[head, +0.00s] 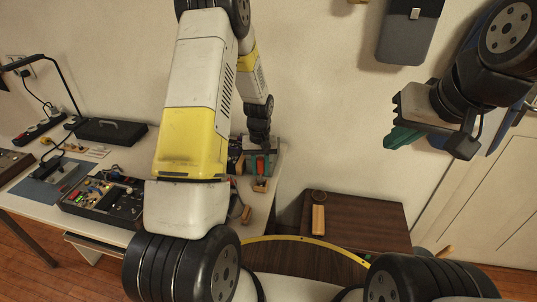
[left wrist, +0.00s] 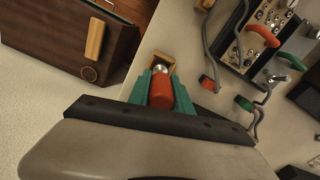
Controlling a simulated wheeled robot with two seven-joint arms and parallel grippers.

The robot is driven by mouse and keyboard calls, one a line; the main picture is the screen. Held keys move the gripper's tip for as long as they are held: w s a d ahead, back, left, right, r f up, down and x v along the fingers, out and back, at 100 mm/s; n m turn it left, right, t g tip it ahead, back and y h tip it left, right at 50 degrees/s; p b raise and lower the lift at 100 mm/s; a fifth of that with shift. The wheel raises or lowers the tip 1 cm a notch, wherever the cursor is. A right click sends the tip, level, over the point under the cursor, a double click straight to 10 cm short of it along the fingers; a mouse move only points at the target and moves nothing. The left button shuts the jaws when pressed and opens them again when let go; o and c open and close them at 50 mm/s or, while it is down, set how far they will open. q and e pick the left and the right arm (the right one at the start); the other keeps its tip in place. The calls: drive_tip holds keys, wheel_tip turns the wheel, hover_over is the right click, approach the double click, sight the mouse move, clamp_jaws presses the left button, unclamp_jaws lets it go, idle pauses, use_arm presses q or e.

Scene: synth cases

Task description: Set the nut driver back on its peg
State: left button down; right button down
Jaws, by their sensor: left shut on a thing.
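The nut driver shows its red handle (left wrist: 162,92) in the left wrist view, with a bit of bright metal at its far end. My left gripper (left wrist: 160,88) is shut on this handle, one green finger on each side. In the head view the gripper (head: 259,165) is low over the right end of the workbench. A small wooden block (left wrist: 161,60) lies just beyond the metal end; it also shows in the head view (head: 260,186). I cannot tell whether the driver touches it. My right gripper (head: 420,140) is raised at the right, its green fingers apart and empty.
A brown cabinet (head: 360,222) with a wooden bar stands lower, beside the bench. A grey case (head: 408,30) hangs on the wall.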

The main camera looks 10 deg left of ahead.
use_arm(q)
drive_tip(key=shift+f, duration=1)
drive_tip(key=c, duration=1.1)
unclamp_jaws()
drive_tip(key=shift+r, duration=0.1)
drive_tip(key=shift+t, duration=0.3)
drive_tip(key=r, duration=1.2)
drive_tip(key=shift+s+d, duration=0.1)
drive_tip(key=shift+s, duration=0.3)
drive_tip(key=s+r+t+h, duration=0.15)
drive_tip(key=s+r, duration=0.35)
drive_tip(key=r, duration=0.6)
drive_tip(key=s+r+m+t, duration=0.1)
drive_tip(key=s+r, duration=0.3)
drive_tip(key=s, duration=0.2)
drive_tip(key=s+d+r+m+t, duration=0.1)
drive_tip(key=s+r, duration=0.3)
drive_tip(key=s, duration=0.2)
drive_tip(key=s+d+r+m+t, duration=0.1)
drive_tip(key=s+r+t, duration=0.1)
drive_tip(key=s+r, duration=0.2)
drive_tip(key=shift+s+r+h, duration=0.15)
drive_tip(key=shift+s+h, duration=0.2)
drive_tip(key=shift+s, duration=1)
